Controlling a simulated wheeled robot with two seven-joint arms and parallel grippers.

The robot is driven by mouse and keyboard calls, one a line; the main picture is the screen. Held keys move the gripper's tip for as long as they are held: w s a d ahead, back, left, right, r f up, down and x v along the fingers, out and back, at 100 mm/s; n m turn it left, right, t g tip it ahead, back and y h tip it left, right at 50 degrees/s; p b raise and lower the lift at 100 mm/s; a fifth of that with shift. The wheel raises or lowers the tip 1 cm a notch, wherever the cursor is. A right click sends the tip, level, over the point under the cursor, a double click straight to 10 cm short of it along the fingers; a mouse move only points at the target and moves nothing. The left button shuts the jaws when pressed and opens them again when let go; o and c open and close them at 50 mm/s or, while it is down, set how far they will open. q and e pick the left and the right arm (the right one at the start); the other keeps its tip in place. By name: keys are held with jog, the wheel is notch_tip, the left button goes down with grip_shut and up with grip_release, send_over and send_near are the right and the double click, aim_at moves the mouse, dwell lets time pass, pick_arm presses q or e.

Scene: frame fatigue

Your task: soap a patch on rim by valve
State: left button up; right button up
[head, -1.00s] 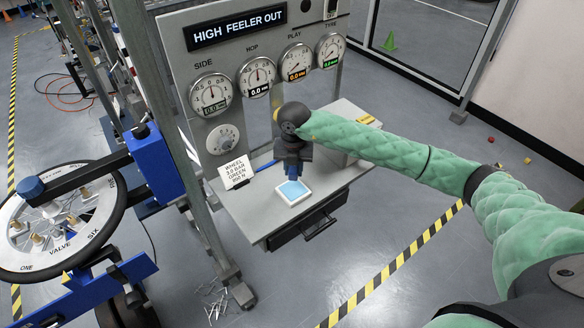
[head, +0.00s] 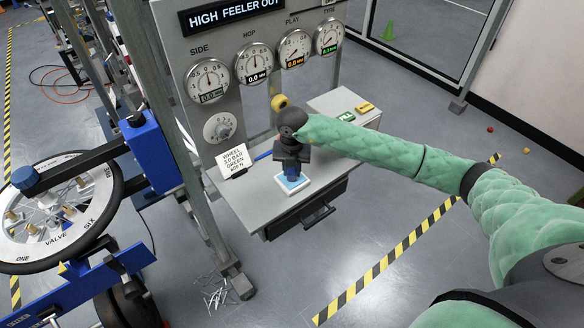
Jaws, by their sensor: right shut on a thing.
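The wheel (head: 22,236) stands in the blue stand at the left, with a black tyre, a pale face lettered ONE, VALVE and SIX, and several brass fittings. The word VALVE is on its lower part. My right gripper (head: 292,172) points down over a white tray (head: 312,189) with a light blue inside on the grey bench. It is shut on a small dark blue thing (head: 291,174), mostly hidden by the gripper, low at the tray; I cannot tell whether it touches. My left gripper is out of view.
The gauge panel (head: 270,92) stands behind the bench, with a white card (head: 233,162) at its left. A green and a yellow item (head: 365,107) lie at the bench's right. A grey upright post (head: 190,150) stands between bench and wheel.

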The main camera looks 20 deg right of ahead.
jog(key=shift+f+b, duration=0.45)
jog(key=shift+f, duration=0.05)
dwell(1.0)
jog(key=shift+s+d+f+b, duration=0.15)
jog(key=shift+f+b, duration=0.1)
jog(key=shift+b, duration=0.45)
dwell(1.8)
